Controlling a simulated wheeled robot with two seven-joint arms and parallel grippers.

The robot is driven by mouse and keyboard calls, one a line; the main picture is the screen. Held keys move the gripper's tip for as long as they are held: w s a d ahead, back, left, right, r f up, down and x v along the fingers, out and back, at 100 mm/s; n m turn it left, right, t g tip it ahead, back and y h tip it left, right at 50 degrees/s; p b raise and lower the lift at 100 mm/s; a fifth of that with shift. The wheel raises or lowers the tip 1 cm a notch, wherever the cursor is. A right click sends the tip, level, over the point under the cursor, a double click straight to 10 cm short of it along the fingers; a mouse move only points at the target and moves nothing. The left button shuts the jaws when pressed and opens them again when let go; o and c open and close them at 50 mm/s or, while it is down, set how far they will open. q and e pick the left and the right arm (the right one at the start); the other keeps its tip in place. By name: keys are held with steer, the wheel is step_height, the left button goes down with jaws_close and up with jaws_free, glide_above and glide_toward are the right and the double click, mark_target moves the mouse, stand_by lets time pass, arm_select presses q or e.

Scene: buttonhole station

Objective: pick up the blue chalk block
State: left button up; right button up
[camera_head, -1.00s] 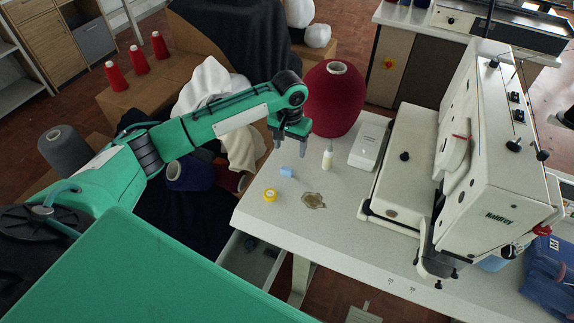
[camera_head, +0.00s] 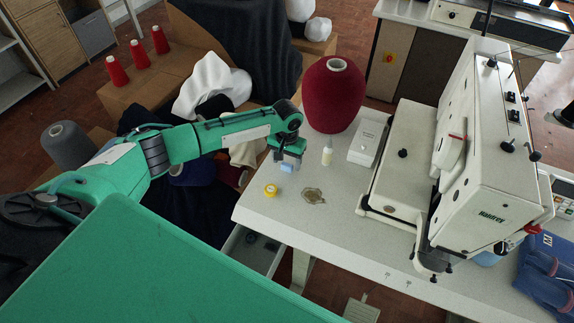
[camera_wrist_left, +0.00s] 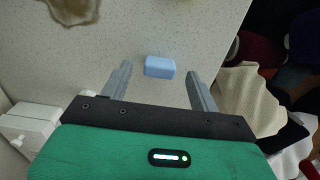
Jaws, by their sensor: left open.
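The blue chalk block (camera_head: 287,167) lies on the white table (camera_head: 330,240) near its left edge. It also shows in the left wrist view (camera_wrist_left: 160,67), just beyond and between the fingertips. My left gripper (camera_head: 287,158) is open and empty, directly above the block in the head view. In the left wrist view its two grey fingers (camera_wrist_left: 158,80) stand apart on either side of the block's line. The block's upper side is partly hidden by the gripper in the head view. My right gripper is not in view.
A small bottle (camera_head: 327,156), a white box (camera_head: 366,143) and a large red cone of yarn (camera_head: 333,95) stand behind. The sewing machine (camera_head: 480,150) fills the right side.

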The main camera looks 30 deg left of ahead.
arm_select(q)
step_height(320, 180, down, 2)
steer(key=shift+f, duration=0.1)
steer(key=c, duration=1.1)
steer(key=shift+o, duration=0.2)
steer(key=shift+r, duration=0.2)
